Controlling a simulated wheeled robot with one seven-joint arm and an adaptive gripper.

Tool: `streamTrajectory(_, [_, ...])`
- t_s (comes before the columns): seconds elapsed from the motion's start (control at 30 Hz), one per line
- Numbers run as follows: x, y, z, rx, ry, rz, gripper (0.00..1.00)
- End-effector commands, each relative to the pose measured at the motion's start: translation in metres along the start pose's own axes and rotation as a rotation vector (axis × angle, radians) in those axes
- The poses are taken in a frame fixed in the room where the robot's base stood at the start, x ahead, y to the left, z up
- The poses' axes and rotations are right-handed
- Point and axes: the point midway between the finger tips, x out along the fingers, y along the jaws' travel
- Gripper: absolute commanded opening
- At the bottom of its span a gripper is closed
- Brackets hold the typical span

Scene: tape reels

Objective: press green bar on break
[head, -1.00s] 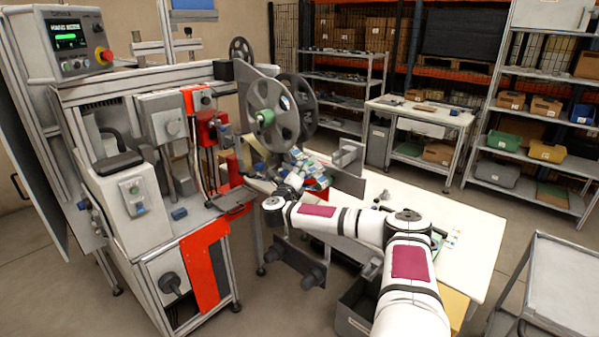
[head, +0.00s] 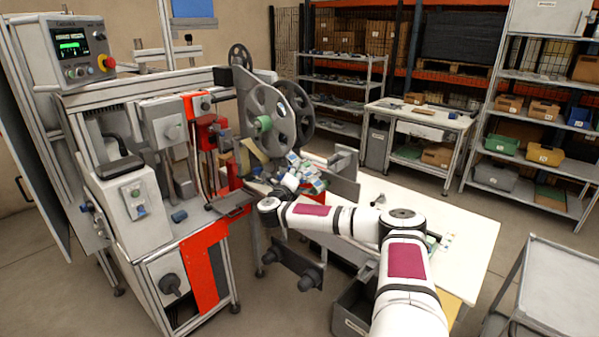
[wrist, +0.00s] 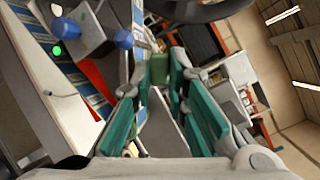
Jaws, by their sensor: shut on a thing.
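In the wrist view my gripper (wrist: 157,82) has teal-padded fingers. It is shut on a small green bar (wrist: 158,70) held at the fingertips. A strip of blue and white printed pieces (wrist: 97,98) runs past on the left; I cannot see a clear break in it, or whether the bar touches it. In the head view printed pieces (head: 306,174) show below the large grey reel (head: 270,112) with a green hub.
The machine with a lit control panel (head: 72,44) and red emergency button stands at the left. A white table (head: 460,240) is under my arm. A grey cart (head: 560,280) is at right.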

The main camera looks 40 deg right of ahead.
Motion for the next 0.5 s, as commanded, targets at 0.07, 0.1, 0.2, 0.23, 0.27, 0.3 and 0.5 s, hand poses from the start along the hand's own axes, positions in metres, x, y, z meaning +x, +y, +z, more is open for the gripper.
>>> streamTrajectory(0.07, [-0.010, -0.001, 0.004, -0.001, -0.002, 0.001, 0.00])
streamTrajectory(0.1, [-0.014, 0.000, 0.005, -0.001, -0.002, 0.001, 0.00])
streamTrajectory(0.2, [-0.024, 0.002, 0.009, -0.001, -0.002, 0.001, 0.00])
streamTrajectory(0.23, [-0.027, 0.003, 0.011, -0.001, -0.002, 0.001, 0.00])
streamTrajectory(0.27, [-0.030, 0.003, 0.012, 0.000, -0.002, 0.001, 0.00])
streamTrajectory(0.3, [-0.034, 0.004, 0.013, 0.000, -0.002, 0.000, 0.00])
streamTrajectory(0.5, [-0.053, 0.009, 0.021, -0.001, -0.002, 0.000, 0.00])
